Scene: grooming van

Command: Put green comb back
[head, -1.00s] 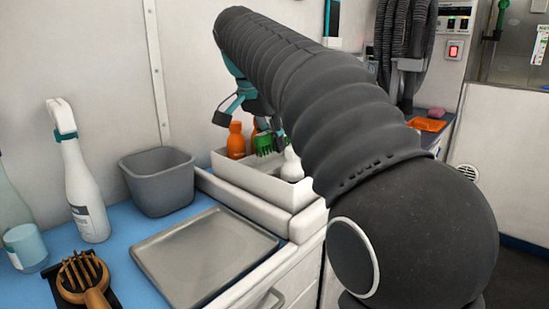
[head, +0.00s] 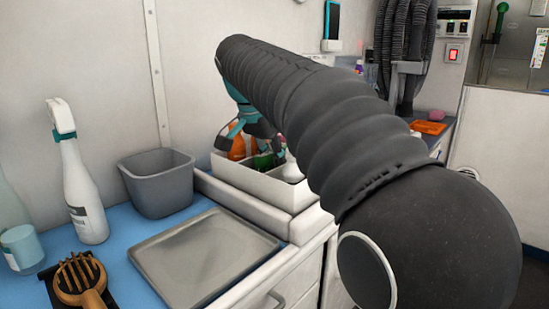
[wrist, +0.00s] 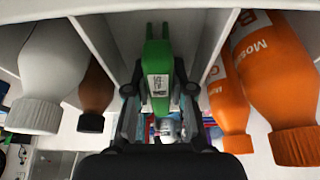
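The green comb (wrist: 158,62) is between the two fingers of my gripper (wrist: 160,98) in the wrist view, and the gripper looks shut on it. The comb has a small white label. In the head view the comb (head: 264,160) is low in the white divided caddy (head: 262,186), its lower part hidden by the front wall. My gripper (head: 254,143) is just above the caddy. The wrist view shows the comb between two white dividers (wrist: 205,42), apart from the bottles. I cannot tell if it touches the compartment floor.
Orange bottles (wrist: 272,85) fill the compartment on one side; a white bottle (wrist: 45,75) and a brown bottle (wrist: 96,92) stand on the other. A grey bin (head: 160,187), metal tray (head: 200,262), spray bottle (head: 82,190) and wooden brush (head: 82,280) are on the blue counter.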

